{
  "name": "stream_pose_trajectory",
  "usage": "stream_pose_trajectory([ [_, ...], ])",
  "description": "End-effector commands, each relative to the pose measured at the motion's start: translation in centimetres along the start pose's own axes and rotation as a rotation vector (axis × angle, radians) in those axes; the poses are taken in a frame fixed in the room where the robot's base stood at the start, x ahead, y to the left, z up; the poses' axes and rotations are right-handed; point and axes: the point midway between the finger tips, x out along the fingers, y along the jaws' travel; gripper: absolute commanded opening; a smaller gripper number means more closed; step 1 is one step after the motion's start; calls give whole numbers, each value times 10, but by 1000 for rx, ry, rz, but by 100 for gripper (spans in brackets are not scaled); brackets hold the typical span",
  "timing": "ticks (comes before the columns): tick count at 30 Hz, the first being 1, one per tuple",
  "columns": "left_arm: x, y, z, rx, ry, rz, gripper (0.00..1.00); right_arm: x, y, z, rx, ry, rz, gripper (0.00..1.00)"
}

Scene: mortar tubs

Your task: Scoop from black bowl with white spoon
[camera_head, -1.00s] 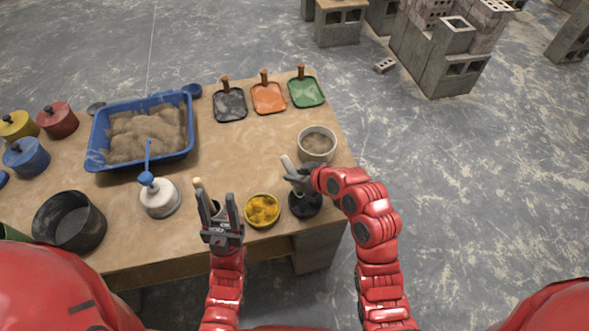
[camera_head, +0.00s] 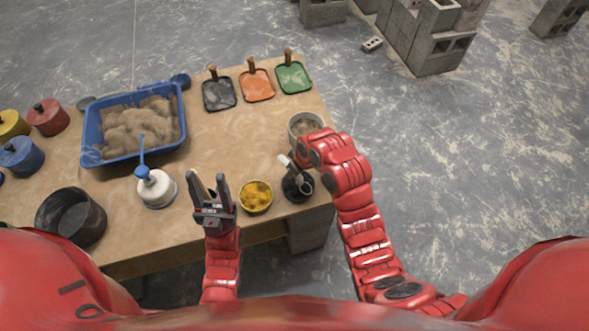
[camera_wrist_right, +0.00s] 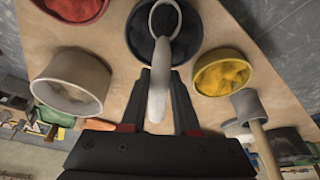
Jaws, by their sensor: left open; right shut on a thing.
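The black bowl (camera_head: 291,194) stands at the table's front right edge, and it also shows at the top of the right wrist view (camera_wrist_right: 137,36). My right gripper (camera_head: 297,168) is shut on the white spoon (camera_wrist_right: 157,95), above the bowl's far side. The spoon's head, seen as a pale ring in the wrist view, lies over the bowl's dark inside. I cannot tell how deep it reaches. My left gripper (camera_head: 210,188) is open and empty, pointing up the picture near the front edge, left of the yellow bowl.
The yellow bowl (camera_head: 256,197) stands just left of the black one. A beige bowl (camera_head: 303,121) is behind, partly hidden by my right arm. A white pot (camera_head: 158,190), a dark bucket (camera_head: 72,221) and a blue sand tray (camera_head: 92,137) stand further left. The table centre is clear.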

Motion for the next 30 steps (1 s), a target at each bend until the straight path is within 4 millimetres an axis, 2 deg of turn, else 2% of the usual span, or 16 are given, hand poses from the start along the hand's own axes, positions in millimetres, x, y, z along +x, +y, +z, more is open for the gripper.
stream_pose_trajectory([
  [3, -4, 0, 1, 0, 0, 0, 50, 1, 0, -6, -3, -119, 1, 0],
  [6, 9, 0, -2, 0, 0, 0, 50, -3, 0, -7, 0, -181, -1, 0],
  [14, 26, -1, -4, 0, 0, 0, 50, -2, -2, -10, -2, -340, -3, 0],
  [30, 63, -3, -11, 0, 0, 0, 50, -34, 0, -21, 2, -396, -1, 0],
])
